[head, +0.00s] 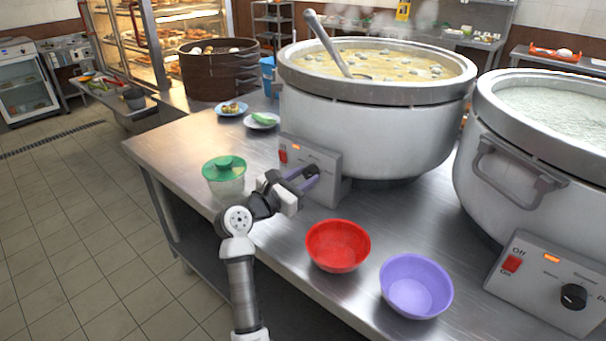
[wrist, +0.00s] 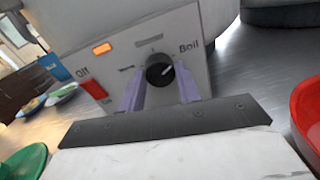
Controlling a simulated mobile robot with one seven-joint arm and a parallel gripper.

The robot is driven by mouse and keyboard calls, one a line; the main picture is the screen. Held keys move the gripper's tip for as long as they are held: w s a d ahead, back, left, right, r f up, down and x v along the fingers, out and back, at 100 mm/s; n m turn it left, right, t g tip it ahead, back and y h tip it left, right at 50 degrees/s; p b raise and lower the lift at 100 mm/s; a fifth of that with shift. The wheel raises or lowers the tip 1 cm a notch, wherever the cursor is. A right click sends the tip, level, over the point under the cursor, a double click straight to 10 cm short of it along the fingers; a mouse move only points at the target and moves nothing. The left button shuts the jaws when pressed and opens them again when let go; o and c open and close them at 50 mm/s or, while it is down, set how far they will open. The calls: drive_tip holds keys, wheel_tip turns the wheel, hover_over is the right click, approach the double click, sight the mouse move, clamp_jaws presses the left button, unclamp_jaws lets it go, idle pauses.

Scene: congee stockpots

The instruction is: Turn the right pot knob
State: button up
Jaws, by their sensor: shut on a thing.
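The pot at the right edge (head: 510,190) has a control box (head: 520,285) with a black knob (head: 574,296), a red switch and a lit orange lamp; nothing touches this knob. My gripper (head: 308,176) is at the control box (head: 330,168) of the other pot (head: 370,135), left of it in the head view. In the wrist view my purple fingers (wrist: 160,88) are shut on that box's black knob (wrist: 159,71), one on each side. Its pale mark seems to point up and right, towards "Boil". The box's orange lamp (wrist: 102,49) is lit. In the head view my gripper mostly hides this knob.
A red bowl (head: 338,246) and a purple bowl (head: 416,286) stand on the steel counter (head: 300,290) right of my arm. A green-lidded tub (head: 224,175) is close on the left. A ladle (head: 328,45) leans in the left pot.

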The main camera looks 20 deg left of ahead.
drive_tip(key=n+p, duration=0.1)
drive_tip(key=p, duration=0.1)
drive_tip(key=n+p, duration=0.1)
drive_tip(key=n, duration=0.1)
drive_tip(key=shift+r+n+p, duration=0.3)
drive_tip(key=shift+p, duration=0.1)
drive_tip(key=n+p, duration=0.3)
drive_tip(key=p, duration=0.1)
drive_tip(key=shift+n, duration=0.3)
drive_tip(key=n+p, duration=0.4)
drive_tip(key=p, duration=0.1)
drive_tip(key=shift+d+f+t, duration=0.1)
drive_tip(key=shift+t, duration=0.2)
drive_tip(key=shift+f+n+p, duration=0.15)
drive_tip(key=shift+n+p, duration=0.55)
drive_tip(key=shift+p, duration=0.2)
drive_tip(key=shift+f, duration=0.1)
drive_tip(key=o, duration=1)
drive_tip(key=shift+s, duration=0.1)
